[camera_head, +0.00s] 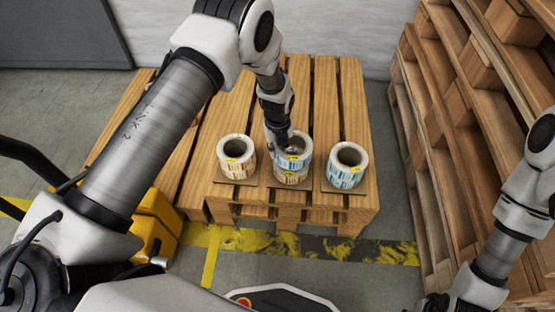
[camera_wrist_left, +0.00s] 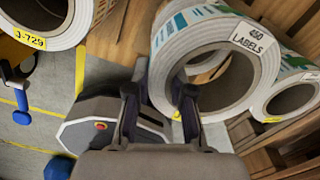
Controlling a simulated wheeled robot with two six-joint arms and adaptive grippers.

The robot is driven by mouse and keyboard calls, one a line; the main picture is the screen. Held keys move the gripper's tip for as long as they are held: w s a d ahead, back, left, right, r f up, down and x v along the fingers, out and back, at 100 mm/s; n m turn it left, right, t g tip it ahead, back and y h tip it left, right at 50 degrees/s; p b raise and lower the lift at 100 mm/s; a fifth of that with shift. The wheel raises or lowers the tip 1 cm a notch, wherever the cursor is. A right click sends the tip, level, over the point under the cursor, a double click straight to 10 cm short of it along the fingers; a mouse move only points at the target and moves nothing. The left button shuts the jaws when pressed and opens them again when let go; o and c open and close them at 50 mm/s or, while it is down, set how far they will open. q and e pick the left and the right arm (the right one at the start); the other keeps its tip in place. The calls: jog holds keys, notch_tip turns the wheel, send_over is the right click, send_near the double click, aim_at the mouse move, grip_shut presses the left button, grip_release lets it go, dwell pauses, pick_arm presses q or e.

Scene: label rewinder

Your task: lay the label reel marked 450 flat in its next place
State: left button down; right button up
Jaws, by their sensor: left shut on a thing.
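My left gripper (camera_head: 287,143) is shut on the wall of the label reel marked 450 (camera_wrist_left: 248,92), one finger inside its bore and one outside. The left wrist view shows its "450 LABELS" tag. In the head view this white reel with blue and orange print (camera_head: 304,147) is at the middle place on the pallet, over another reel (camera_head: 292,178). I cannot tell whether the two touch. A reel with orange print (camera_head: 236,169) stands to the left, and a blue-printed reel (camera_head: 345,179) to the right. My right gripper is out of view.
The reels stand on brown sheets near the front edge of a wooden pallet (camera_head: 342,105). More pallets (camera_head: 440,130) stand stacked at the right. A yellow thing (camera_head: 157,222) is at the left front. The pallet's back right is bare.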

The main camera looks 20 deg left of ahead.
pick_arm(q)
jog(key=shift+w+a+f, duration=0.2)
jog(key=shift+f, duration=0.15)
notch_tip(320, 180, down, 3)
jog(key=shift+r+b, duration=0.15)
jog(key=shift+b, duration=0.6)
jog(key=shift+f, duration=0.45)
jog(key=c, duration=1)
grip_release()
jog(key=shift+c, duration=0.2)
jog(key=shift+o, duration=0.2)
jog(key=shift+r, duration=0.15)
